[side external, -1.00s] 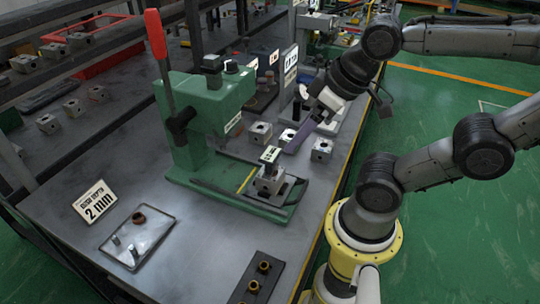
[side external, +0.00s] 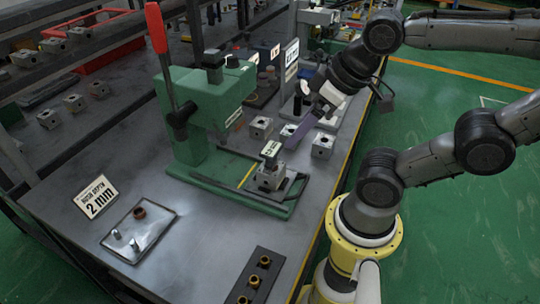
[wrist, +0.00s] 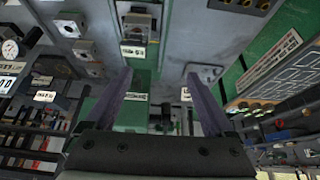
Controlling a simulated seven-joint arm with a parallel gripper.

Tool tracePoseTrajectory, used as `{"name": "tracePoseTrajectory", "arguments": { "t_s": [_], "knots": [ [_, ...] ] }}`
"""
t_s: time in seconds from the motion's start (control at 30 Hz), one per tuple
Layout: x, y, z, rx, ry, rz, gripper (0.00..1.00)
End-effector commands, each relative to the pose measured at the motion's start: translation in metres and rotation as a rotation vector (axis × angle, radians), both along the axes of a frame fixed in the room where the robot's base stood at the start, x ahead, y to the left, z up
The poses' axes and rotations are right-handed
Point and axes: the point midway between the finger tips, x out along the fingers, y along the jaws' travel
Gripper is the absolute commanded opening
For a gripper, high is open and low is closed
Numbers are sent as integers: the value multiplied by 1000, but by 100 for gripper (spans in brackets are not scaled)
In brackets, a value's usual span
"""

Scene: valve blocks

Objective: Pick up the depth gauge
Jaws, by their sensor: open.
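I cannot pick out the depth gauge with certainty. A round white dial (wrist: 10,48) shows at the left edge of the wrist view, partly cut off, and may be it. My gripper (side external: 301,135) hangs above the bench beside the green press, with its purple fingers pointing down toward small metal blocks. In the wrist view my gripper (wrist: 159,76) is open, with its two fingers well apart. I see nothing held between them. A labelled metal block (side external: 270,178) sits on the press base, left of the fingers in the side view.
The green press (side external: 205,110) with its red-handled lever stands left of my gripper. Metal blocks (side external: 322,146) stand close by on the bench. A tray (side external: 139,231), a 2 mm sign (side external: 96,197) and a dark strip with brass fittings (side external: 256,280) lie nearer the camera.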

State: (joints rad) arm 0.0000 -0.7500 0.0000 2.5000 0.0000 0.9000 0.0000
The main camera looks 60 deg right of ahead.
Motion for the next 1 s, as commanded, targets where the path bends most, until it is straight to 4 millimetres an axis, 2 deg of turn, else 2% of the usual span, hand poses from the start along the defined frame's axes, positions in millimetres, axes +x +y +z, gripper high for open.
{"name": "tracePoseTrajectory", "arguments": {
  "t_s": [0.23,0.37,0.57,0.77,0.9,1.0],
  "knots": [
    [0,0,0,10,0,-19,88],
    [-3,0,1,75,15,-142,88],
    [11,-3,19,258,77,-548,88],
    [45,-17,28,397,201,-1065,88],
    [78,-35,21,427,292,-1399,88],
    [93,-46,11,411,338,-1495,88]
  ]
}}
